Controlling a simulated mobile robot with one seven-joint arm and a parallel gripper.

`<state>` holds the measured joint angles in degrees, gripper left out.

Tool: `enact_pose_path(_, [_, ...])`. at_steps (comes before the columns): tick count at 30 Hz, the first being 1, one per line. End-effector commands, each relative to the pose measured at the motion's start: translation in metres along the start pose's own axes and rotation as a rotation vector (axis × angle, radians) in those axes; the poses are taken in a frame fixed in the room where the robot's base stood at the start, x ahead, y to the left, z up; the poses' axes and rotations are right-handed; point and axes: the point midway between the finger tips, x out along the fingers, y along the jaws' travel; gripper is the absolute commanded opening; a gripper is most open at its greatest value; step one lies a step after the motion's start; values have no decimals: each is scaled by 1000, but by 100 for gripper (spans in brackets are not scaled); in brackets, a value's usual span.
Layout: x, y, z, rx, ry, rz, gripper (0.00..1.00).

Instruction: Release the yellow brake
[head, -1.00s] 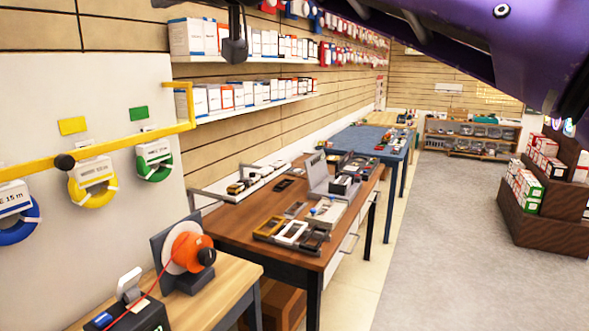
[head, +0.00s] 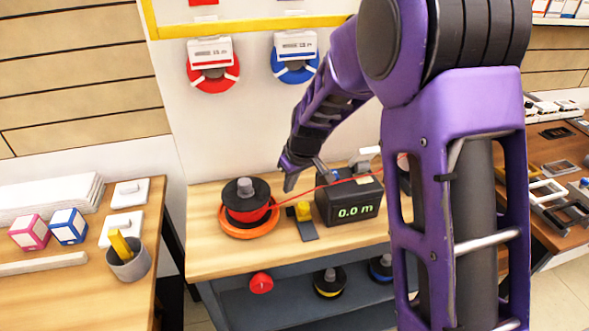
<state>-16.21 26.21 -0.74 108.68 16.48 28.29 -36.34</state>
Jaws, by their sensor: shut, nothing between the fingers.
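The yellow brake (head: 303,211) is a small yellow block on a dark base plate on the wooden bench. It sits between the spool and the length counter. My gripper (head: 290,184) is shut and empty, pointing down. In the picture it is just above and left of the brake, apart from it. The spool (head: 246,212) has a black flange, red cable and an orange base. A red cable (head: 320,187) runs from it to the dark counter (head: 351,205), which reads 0.0 m. My arm hides the bench's right part.
A white panel behind the bench carries red (head: 213,73) and blue (head: 296,58) cable coils. Spools sit on the lower shelf (head: 285,300). At left, a table holds boxes and a grey cup (head: 128,260). Another table (head: 560,180) stands at right.

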Motion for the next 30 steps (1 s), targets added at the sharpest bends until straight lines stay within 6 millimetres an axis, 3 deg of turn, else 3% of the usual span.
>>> enact_pose_path(2, [18, 0, 1, 0, -2, -1, 0])
enact_pose_path(3, [9, 1, 8, 3, 1, 1, 0])
enact_pose_path(10, [1, 0, 33, 1, 1, 1, 0])
enact_pose_path(30, [-2, -3, 46, 1, 2, 1, 0])
